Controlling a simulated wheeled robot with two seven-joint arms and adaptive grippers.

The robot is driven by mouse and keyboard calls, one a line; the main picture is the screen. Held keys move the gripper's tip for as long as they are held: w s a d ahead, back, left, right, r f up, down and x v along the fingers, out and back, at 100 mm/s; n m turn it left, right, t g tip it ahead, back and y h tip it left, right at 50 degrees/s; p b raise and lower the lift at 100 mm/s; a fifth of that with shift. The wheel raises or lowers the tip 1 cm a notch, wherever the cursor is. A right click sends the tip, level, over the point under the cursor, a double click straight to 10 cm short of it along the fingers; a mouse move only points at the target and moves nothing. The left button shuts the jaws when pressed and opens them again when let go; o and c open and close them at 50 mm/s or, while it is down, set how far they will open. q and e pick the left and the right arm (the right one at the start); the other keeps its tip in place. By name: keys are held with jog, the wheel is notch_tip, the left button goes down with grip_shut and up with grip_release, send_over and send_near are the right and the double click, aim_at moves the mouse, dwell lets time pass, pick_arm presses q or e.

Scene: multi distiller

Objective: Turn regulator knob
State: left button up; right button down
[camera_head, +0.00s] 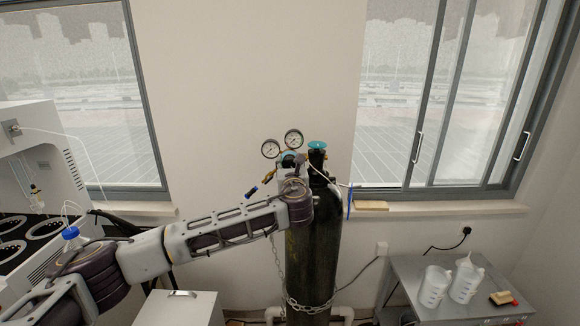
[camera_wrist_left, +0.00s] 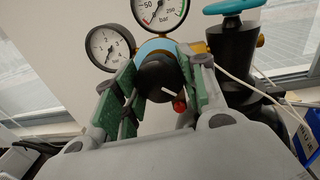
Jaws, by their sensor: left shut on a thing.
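The regulator knob (camera_wrist_left: 163,82) is a round black knob with a white mark, below two round gauges. My left gripper (camera_wrist_left: 160,84) has its green-padded fingers on either side of the knob and is shut on it. In the head view my left arm reaches in from the left, and its wrist hides most of the knob and the gripper (camera_head: 289,163). The gauges (camera_head: 281,144) show above the wrist, and the gas cylinder (camera_head: 313,250) stands upright behind it. My right gripper is in neither view.
A teal valve wheel (camera_head: 317,145) tops the cylinder, right of the regulator. A chain (camera_head: 308,306) wraps the cylinder low down. White jugs (camera_head: 433,287) stand on a grey table (camera_head: 408,270) at the right. White lab equipment (camera_head: 30,160) stands at the left.

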pick_arm(q)
jog(key=shift+n, duration=0.3)
jog(key=n+b, duration=0.2)
jog(key=n, duration=0.3)
jog(key=shift+f, duration=0.1)
jog(key=n, duration=0.3)
jog(key=n+b, duration=0.1)
jog(key=n, duration=0.2)
jog(key=shift+g+h, duration=0.3)
jog(key=n+b, duration=0.1)
jog(key=n, duration=0.5)
jog(key=shift+h+b, duration=0.3)
jog(key=shift+b, duration=0.05)
jog(key=n, duration=0.4)
jog(key=shift+h+b, duration=0.3)
jog(key=shift+b, duration=0.1)
jog(key=shift+r+n, duration=0.2)
jog(key=shift+n, duration=1)
jog(key=o, duration=1.1)
jog(key=shift+c, duration=0.2)
